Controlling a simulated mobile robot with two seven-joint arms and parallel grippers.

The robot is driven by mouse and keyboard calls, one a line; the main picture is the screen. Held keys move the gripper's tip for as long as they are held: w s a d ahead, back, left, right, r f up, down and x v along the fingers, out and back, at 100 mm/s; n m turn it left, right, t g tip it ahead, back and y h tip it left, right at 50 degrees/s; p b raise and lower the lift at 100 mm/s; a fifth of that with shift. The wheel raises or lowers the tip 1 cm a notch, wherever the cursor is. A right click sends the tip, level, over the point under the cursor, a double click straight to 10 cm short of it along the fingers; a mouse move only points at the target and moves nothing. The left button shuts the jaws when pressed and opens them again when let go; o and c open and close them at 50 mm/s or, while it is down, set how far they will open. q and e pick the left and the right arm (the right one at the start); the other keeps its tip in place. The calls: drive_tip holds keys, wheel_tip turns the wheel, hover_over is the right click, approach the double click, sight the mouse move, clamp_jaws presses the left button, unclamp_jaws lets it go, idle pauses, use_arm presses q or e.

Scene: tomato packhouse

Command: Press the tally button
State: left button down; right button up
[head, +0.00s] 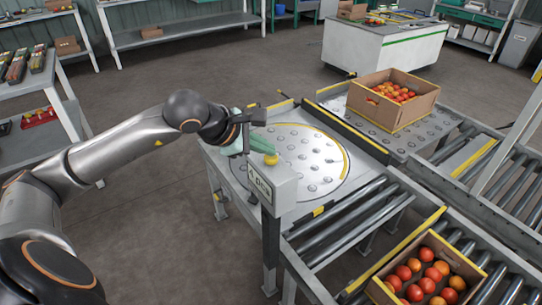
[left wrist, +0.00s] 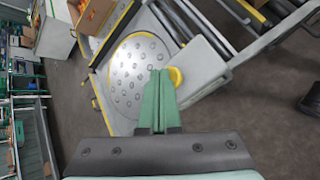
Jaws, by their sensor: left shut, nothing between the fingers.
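The tally button is a yellow dome (head: 271,159) on top of a grey post box (head: 281,181) with a small lettered plate on its front. The button also shows in the left wrist view (left wrist: 177,77), just right of the fingertips. My left gripper (head: 267,146) has green fingers, shut together with nothing between them. In the head view its fingertips are right by the button, overlapping its upper edge. In the left wrist view the fingertips (left wrist: 161,73) lie beside the dome. I cannot tell whether they touch it. My right gripper is not in view.
A round ball-transfer plate (head: 310,165) lies behind the post. A cardboard box of tomatoes (head: 410,108) stands beyond it, and another tomato box (head: 384,281) is on the rollers at front right. Shelving (head: 62,95) stands at left. The floor between is clear.

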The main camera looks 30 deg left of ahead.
sight(266, 158)
use_arm(q)
drive_tip(key=shift+f, duration=0.3)
drive_tip(key=shift+r, duration=0.1)
idle(0.4)
drive_tip(key=shift+r+p, duration=0.35)
drive_tip(key=shift+r, duration=0.55)
drive_tip(key=shift+r+p, duration=1.75)
drive_tip(key=shift+r, duration=0.8)
